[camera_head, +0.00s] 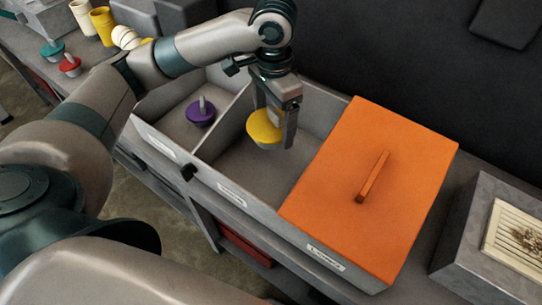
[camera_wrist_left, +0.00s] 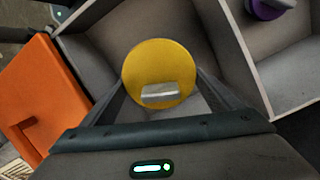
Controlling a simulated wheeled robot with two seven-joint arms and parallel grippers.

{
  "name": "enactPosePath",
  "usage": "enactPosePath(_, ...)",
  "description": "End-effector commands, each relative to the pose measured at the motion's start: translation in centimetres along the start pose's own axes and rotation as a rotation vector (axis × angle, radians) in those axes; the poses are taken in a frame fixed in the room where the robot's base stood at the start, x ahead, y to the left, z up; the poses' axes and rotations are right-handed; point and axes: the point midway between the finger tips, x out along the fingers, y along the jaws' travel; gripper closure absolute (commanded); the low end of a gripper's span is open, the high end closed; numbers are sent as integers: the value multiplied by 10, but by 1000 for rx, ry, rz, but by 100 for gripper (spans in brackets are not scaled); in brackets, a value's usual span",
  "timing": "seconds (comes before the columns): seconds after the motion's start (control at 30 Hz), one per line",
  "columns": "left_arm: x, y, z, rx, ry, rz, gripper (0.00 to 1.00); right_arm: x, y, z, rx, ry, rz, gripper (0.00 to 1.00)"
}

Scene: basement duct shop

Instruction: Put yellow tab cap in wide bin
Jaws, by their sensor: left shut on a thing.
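The yellow tab cap (camera_head: 263,127) is a round yellow disc with a grey tab. My left gripper (camera_head: 277,130) points down and is shut on the tab, with the disc below the fingertips. In the left wrist view the cap (camera_wrist_left: 158,68) shows between the fingers. It hangs over the open middle compartment (camera_head: 262,178) of a grey divided bin, apart from the walls. The compartment's front label is too small to read. My right gripper is not in view.
A purple tab cap (camera_head: 200,115) lies in the left compartment. An orange lid (camera_head: 355,190) with a bar handle covers the right one. Red (camera_head: 70,67) and teal (camera_head: 52,50) caps and yellow cups (camera_head: 103,26) stand at far left. A grey box (camera_head: 480,235) stands at right.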

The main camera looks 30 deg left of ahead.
Motion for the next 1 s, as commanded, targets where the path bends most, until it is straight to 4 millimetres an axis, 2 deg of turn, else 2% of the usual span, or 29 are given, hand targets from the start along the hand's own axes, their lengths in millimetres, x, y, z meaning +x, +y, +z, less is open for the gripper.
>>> enactPosePath(0.17,17,0,1,-1,-5,1,41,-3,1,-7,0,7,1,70)
enactPosePath(0.3,38,0,1,-1,-5,2,41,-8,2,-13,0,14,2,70)
enactPosePath(0.47,57,0,1,-1,-2,1,41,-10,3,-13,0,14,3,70)
enactPosePath(0.87,63,0,0,0,-1,0,41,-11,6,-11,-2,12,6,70)
enactPosePath(1.0,74,0,1,0,-3,1,41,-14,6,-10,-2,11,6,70)
